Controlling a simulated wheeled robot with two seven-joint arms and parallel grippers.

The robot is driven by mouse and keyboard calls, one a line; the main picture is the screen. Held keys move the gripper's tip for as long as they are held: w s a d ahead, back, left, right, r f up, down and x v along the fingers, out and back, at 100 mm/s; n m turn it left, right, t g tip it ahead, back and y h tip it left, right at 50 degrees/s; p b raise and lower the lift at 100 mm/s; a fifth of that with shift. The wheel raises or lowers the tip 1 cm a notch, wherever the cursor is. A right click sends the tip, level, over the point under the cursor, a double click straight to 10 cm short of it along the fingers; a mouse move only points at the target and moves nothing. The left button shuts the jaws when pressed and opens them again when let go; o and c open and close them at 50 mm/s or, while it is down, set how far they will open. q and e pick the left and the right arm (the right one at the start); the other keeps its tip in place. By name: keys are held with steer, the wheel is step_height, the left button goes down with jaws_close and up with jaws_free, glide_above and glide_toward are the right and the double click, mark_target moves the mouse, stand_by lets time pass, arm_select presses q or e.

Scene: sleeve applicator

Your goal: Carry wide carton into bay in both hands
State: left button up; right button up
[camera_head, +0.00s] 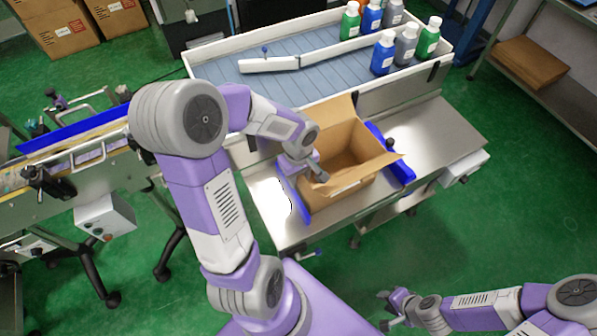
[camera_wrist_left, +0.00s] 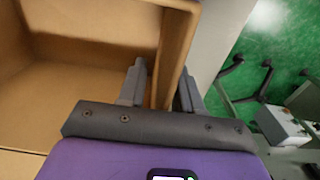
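The wide carton (camera_head: 352,150) is an open, empty brown box. It stands upright on the steel bench, between blue rails, with flaps spread at the back and right. My left gripper (camera_head: 319,180) is at its left wall. In the left wrist view, the carton's wall (camera_wrist_left: 172,60) runs between the two fingers of the left gripper (camera_wrist_left: 160,88), one inside and one outside. The fingers look apart, with a gap beside the wall. My right gripper (camera_head: 385,309) is low at the front, open and empty, away from the carton. The bay cannot be made out for certain.
A blue rail (camera_head: 400,172) lies right of the carton; the bench (camera_head: 440,140) is bare beyond it. Behind is a white-walled tray (camera_head: 325,75) with several bottles at its right. A conveyor (camera_head: 85,165) stands at left, a shelf at right. Green floor is open in front.

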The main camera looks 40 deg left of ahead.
arm_select(q)
steer(key=shift+f, duration=0.15)
jaws_close()
steer(key=shift+o, duration=0.5)
jaws_free()
step_height(320, 180, up, 8)
steer(key=p, duration=0.2)
steer(key=shift+f+p, duration=0.2)
steer(key=shift+p, duration=0.2)
